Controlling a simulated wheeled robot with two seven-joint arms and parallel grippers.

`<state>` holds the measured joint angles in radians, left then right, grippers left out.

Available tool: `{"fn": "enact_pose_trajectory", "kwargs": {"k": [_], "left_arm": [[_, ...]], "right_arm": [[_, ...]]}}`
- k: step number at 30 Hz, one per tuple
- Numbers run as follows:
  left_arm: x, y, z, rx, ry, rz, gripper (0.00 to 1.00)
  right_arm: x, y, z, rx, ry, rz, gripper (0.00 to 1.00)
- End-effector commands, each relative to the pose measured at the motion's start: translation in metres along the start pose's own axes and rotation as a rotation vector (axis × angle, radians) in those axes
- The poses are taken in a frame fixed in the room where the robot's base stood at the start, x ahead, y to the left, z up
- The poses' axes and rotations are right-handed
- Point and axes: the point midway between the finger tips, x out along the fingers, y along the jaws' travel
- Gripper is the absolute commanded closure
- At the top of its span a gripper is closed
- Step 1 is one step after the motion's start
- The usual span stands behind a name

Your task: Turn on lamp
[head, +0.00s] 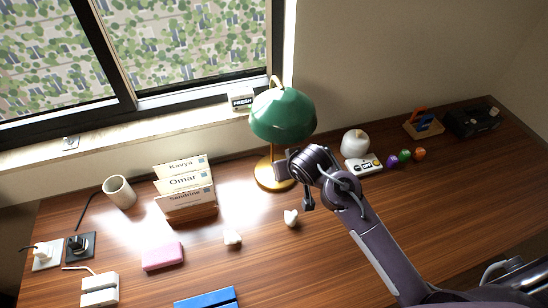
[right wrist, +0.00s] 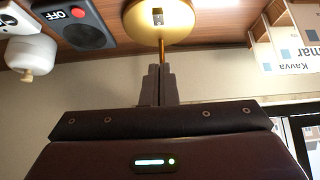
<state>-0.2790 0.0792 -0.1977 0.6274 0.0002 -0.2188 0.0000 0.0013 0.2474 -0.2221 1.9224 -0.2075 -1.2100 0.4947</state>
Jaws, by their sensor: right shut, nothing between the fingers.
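The lamp has a green shade (head: 283,113), a brass stem and a round brass base (head: 266,178) on the desk. In the right wrist view, which is upside down, the base (right wrist: 180,28) shows a small switch (right wrist: 157,16). My right gripper (head: 281,164) is beside the lamp stem, below the shade. Its fingers (right wrist: 158,72) are shut and empty, pointing at the stem close to the base. I cannot tell whether they touch it. The bulb is hidden under the shade. My left gripper is not in view.
A card holder (head: 190,209) stands left of the lamp. A white round object (head: 354,143) and a small button box (head: 363,166) are to the right. A window (head: 180,45) is behind.

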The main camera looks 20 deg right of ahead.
Motion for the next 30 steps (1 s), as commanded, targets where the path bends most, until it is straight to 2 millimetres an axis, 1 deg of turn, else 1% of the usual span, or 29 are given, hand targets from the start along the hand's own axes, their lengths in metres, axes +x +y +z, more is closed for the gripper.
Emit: {"fn": "enact_pose_trajectory", "kwargs": {"k": [1,7,11,15,17,20,24,30], "left_arm": [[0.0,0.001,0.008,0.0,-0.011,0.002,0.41],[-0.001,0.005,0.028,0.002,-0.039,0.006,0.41],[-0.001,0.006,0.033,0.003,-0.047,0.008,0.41],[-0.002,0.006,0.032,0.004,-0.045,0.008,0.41],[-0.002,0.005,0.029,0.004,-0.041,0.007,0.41],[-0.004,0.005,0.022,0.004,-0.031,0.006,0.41],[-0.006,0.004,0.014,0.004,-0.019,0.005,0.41],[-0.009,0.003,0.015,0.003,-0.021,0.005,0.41]], "right_arm": [[0.0,0.0,0.001,0.0,-0.001,0.0,1.0],[0.0,0.0,0.001,0.0,-0.001,0.0,1.0],[0.0,0.0,0.0,0.0,-0.001,0.0,1.0],[0.006,0.0,0.0,0.0,-0.002,0.0,1.0],[0.013,0.0,0.0,-0.001,-0.002,0.0,1.0],[0.029,0.001,0.0,-0.001,-0.003,0.002,1.0],[0.057,0.0,-0.001,0.0,-0.003,0.001,1.0],[0.095,0.0,-0.001,0.0,-0.002,0.001,1.0]]}}
